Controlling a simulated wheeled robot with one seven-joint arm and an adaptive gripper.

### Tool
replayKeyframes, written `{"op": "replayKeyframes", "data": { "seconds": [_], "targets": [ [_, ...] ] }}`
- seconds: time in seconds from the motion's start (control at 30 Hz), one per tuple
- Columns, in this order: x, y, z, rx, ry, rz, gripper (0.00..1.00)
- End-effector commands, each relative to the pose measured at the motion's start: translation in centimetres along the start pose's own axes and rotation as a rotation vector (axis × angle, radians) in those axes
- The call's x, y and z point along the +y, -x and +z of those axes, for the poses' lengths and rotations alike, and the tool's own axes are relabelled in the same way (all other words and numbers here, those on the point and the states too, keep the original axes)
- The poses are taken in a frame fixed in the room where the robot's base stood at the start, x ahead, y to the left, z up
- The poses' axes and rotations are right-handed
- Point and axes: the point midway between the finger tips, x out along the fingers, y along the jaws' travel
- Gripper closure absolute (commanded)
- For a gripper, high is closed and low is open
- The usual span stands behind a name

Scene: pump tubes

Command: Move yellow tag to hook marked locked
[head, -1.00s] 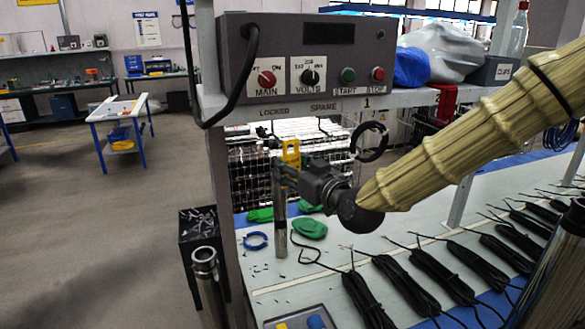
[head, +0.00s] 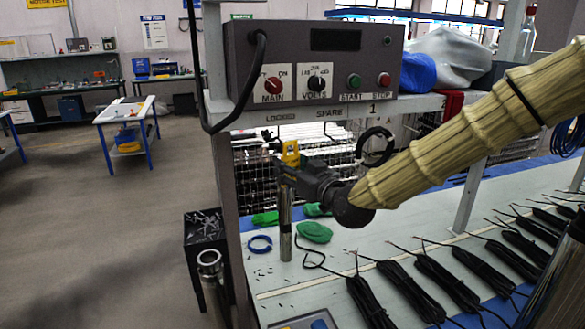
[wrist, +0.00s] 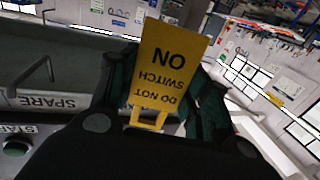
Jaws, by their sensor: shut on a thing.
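The yellow tag (head: 291,150) is in my gripper (head: 289,168), below the shelf edge and a little right of the LOCKED label (head: 281,117). In the wrist view the tag (wrist: 168,60) stands between the dark green fingers (wrist: 163,100), its words "DO NOT SWITCH ON" upside down. The fingers are shut on its narrow end. The SPARE label (head: 328,113) is right of LOCKED; it also shows in the wrist view (wrist: 45,101), with a bent metal hook (wrist: 37,73) near it. Whether the tag touches any hook cannot be told.
The control box (head: 310,62) sits on the shelf above my gripper. A black ring (head: 375,146) hangs right of the gripper. A metal post (head: 286,225) stands below it. The bench holds green pieces (head: 315,232), a blue ring (head: 260,244) and coiled black cables (head: 422,288).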

Motion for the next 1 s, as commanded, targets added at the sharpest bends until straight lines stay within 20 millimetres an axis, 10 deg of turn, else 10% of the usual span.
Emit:
{"op": "replayKeyframes", "data": {
  "seconds": [1.0],
  "targets": [
    [1.1, -4.2, 1.1, 0.001, 0.002, 0.000, 0.77]
  ]
}}
